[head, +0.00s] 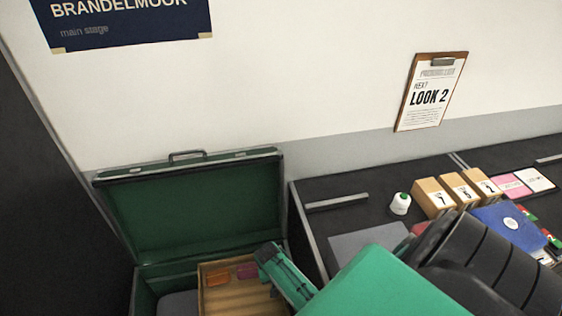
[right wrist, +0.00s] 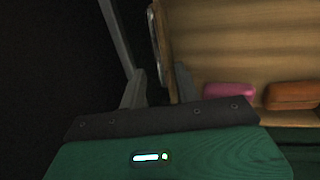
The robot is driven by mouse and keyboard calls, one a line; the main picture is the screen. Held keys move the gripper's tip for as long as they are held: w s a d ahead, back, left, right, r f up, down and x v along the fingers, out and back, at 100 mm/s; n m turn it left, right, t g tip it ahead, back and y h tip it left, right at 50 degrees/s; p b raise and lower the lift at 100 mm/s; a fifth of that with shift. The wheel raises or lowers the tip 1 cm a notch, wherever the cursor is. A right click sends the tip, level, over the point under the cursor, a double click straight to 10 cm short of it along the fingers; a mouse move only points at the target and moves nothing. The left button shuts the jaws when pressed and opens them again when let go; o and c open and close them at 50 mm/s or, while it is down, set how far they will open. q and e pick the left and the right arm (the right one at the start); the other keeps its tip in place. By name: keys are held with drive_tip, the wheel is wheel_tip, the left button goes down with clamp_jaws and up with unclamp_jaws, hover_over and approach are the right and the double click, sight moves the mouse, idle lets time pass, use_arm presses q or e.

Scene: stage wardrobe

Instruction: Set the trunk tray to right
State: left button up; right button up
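The trunk tray (head: 232,291) is a light wooden tray inside the open green trunk (head: 195,212). It holds an orange item (head: 217,278) and a pink item (head: 247,270); both also show in the right wrist view, orange (right wrist: 292,95) and pink (right wrist: 229,90). My right gripper (right wrist: 159,88) is at the tray's right side. Its two fingers are apart, with the tray's side wall (right wrist: 164,50) reaching between them. A gap shows beside the wall, so the fingers do not look closed on it. My left gripper is in neither view.
A dark table (head: 340,218) stands right of the trunk, with a thread spool (head: 400,204), numbered boxes (head: 434,198) and a blue folded item (head: 508,224). The trunk lid stands open near the wall. A grey item (head: 178,304) lies in the trunk left of the tray.

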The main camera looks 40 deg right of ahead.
drive_tip(key=shift+d+f, duration=0.1)
drive_tip(key=shift+f, duration=0.5)
drive_tip(key=shift+s, duration=0.1)
clamp_jaws()
drive_tip(key=d, duration=0.1)
drive_tip(key=s+d+p, duration=0.1)
drive_tip(key=s+d, duration=0.1)
drive_tip(key=d, duration=0.1)
drive_tip(key=shift+s+d+p, duration=0.1)
drive_tip(key=shift+p, duration=0.2)
drive_tip(key=shift+c, duration=1.8)
unclamp_jaws()
drive_tip(key=o, duration=0.4)
drive_tip(key=shift+c, duration=0.2)
drive_tip(key=shift+r, duration=0.1)
